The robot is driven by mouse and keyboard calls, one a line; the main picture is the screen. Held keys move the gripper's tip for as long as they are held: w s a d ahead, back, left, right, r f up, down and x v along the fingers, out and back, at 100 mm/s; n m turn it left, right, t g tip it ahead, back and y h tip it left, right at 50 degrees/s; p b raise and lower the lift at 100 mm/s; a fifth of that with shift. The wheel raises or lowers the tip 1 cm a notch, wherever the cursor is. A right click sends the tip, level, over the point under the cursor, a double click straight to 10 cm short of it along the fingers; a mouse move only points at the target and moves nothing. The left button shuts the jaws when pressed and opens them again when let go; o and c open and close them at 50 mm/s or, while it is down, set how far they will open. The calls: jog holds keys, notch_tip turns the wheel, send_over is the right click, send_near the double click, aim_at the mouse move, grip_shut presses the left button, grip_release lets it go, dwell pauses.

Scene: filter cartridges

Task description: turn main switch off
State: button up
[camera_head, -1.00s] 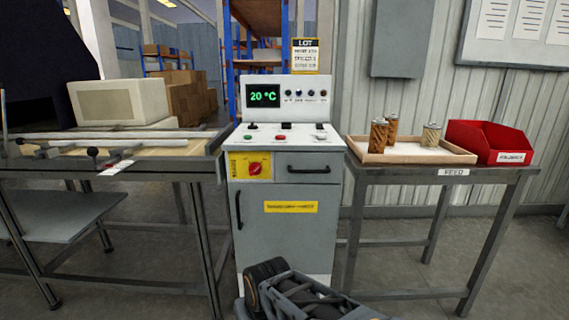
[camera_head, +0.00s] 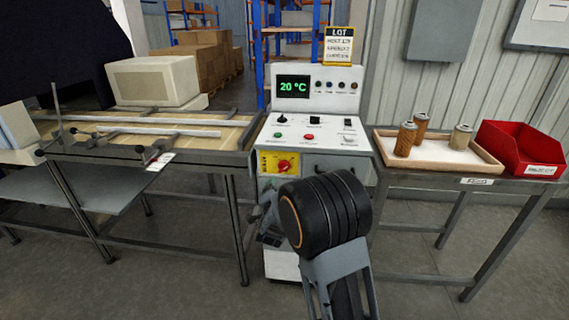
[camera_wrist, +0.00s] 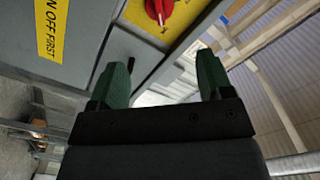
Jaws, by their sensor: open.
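The main switch is a red rotary knob (camera_head: 284,166) on a yellow plate (camera_head: 269,161), on the upper left front of the grey control cabinet (camera_head: 318,132). In the wrist view the red knob (camera_wrist: 158,8) shows at the top edge, partly cut off, with its yellow plate around it. My gripper (camera_wrist: 163,75) is open and empty, its two green fingers apart below the knob in that picture and not touching it. In the head view my arm covers much of the cabinet front, and the gripper (camera_head: 268,215) is partly hidden at its left side.
The cabinet top carries a display reading 20 °C, small switches, a green button (camera_head: 278,136) and a red button (camera_head: 315,138). A table with a tray (camera_head: 490,165) of several cartridges and a red bin (camera_head: 520,150) stands right. A bench with rails (camera_head: 170,131) stands left.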

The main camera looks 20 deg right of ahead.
aim_at(285, 168)
jog(key=x, duration=1.3)
jog(key=shift+w+d+r, duration=0.15)
jog(key=shift+d, duration=0.05)
jog(key=shift+c, duration=0.4)
jog(key=c, duration=0.8)
